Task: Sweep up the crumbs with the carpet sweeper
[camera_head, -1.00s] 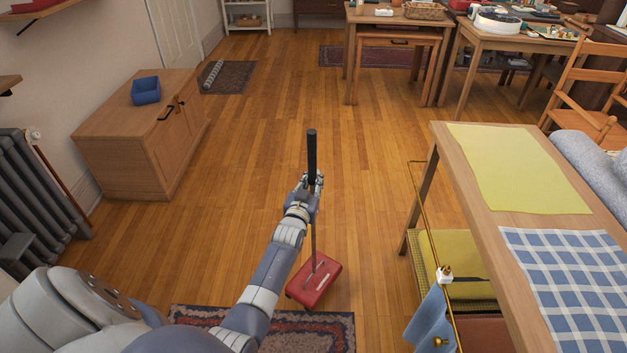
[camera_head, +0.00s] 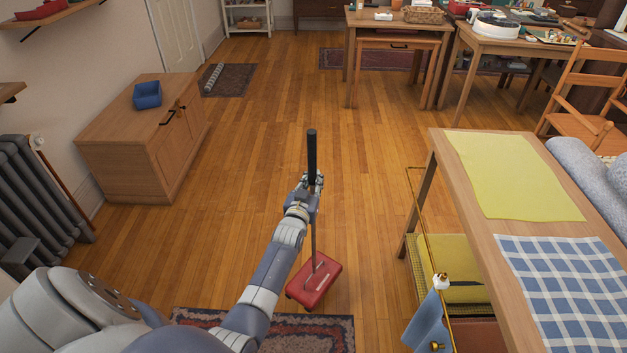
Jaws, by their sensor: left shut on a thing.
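The carpet sweeper has a red head (camera_head: 314,283) on the wood floor, at the far edge of the patterned rug (camera_head: 270,328). Its upright handle (camera_head: 312,155) ends in a thick black grip. My left gripper (camera_head: 311,184) is shut on the handle just below the black grip. My left forearm covers part of the rug. I cannot make out any crumbs in this view. My right gripper is not in view.
A table (camera_head: 483,229) with yellow and checked cloths stands at right, with a brass rail (camera_head: 426,222) by its near side. A wooden cabinet (camera_head: 127,165) and a radiator (camera_head: 38,190) stand at left. The floor ahead is clear.

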